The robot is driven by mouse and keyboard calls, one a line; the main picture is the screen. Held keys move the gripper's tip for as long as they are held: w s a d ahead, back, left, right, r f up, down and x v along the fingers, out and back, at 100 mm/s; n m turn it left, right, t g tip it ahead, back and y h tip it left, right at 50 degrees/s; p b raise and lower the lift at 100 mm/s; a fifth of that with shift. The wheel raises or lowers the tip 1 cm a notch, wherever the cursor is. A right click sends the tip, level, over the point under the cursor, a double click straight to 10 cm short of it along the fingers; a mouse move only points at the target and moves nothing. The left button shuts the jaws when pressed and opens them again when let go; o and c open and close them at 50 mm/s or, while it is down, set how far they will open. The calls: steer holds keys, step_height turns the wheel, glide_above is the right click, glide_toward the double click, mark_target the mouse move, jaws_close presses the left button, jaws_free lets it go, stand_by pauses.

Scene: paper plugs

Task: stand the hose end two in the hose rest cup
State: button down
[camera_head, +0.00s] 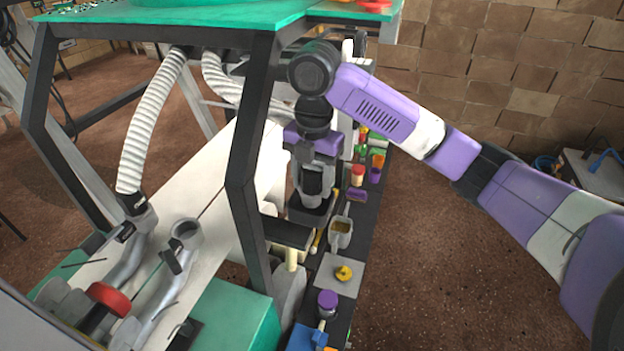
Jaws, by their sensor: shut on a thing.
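My gripper (311,192) points down over the dark strip beside the bench frame. It is shut on a dark piece that I take for hose end two; my fingers cover most of it. A white ribbed hose (224,84) runs from under the green top, behind the black post, towards my gripper. Just under the fingers is a black square-topped holder (308,212), which looks like the hose rest cup. The held end is at or just above it; I cannot tell if it is inside.
Another white ribbed hose (152,128) ends on a grey pipe at the left. A second grey pipe (186,234) has an open top. A black post (250,170) stands close left of my gripper. A grey cup (340,232) and several small coloured items line the strip.

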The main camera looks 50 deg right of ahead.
steer(key=shift+f+b, duration=0.75)
steer(key=shift+f, duration=0.5)
steer(key=c, duration=0.5)
jaws_free()
step_height(320, 180, up, 4)
steer(key=p, duration=0.4)
steer(key=shift+r, duration=0.1)
steer(key=shift+s+r, duration=0.1)
steer(key=shift+r, duration=3.75)
